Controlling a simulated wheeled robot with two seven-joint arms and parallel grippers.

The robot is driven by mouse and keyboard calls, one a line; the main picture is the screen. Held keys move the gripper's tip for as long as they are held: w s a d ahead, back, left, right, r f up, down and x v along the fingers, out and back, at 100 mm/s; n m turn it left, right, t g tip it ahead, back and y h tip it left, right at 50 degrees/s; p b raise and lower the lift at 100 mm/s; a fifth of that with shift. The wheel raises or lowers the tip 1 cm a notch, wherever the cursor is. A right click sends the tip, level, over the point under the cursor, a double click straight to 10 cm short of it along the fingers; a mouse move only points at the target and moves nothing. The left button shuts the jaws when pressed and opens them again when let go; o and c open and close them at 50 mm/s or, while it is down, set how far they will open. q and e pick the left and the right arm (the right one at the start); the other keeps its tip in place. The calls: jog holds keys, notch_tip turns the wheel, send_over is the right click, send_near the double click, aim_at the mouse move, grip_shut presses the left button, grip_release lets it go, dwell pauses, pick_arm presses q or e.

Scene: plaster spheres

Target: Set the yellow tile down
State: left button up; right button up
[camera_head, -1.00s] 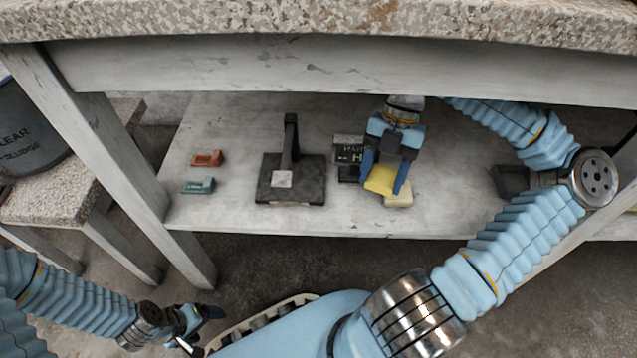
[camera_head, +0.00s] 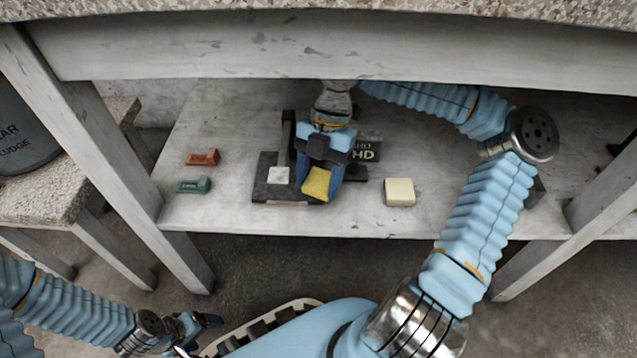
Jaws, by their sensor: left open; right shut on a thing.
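The yellow tile (camera_head: 317,184) is held between the fingers of my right gripper (camera_head: 319,181). It is over the right part of a dark square stand (camera_head: 264,192) on the lower shelf, and I cannot tell whether it touches the stand. The stand has an upright post (camera_head: 287,135), and a pale square (camera_head: 279,175) lies on its base. My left gripper (camera_head: 200,328) is open and empty at the lower left, below the shelf and away from the tile.
A cream block (camera_head: 400,192) lies on the shelf to the right. A dark lettered block (camera_head: 367,149) is partly behind my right gripper. Orange (camera_head: 204,157) and green (camera_head: 194,185) pieces lie at left. The shelf (camera_head: 470,215) has bare room at right. The tabletop's front board (camera_head: 200,50) hangs above.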

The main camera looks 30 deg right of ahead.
jog(key=shift+f, duration=0.55)
pick_arm(q)
jog(key=shift+f, duration=0.2)
pick_arm(e)
jog(key=shift+r, duration=0.1)
jog(key=o, duration=1.1)
jog(key=shift+o, duration=0.2)
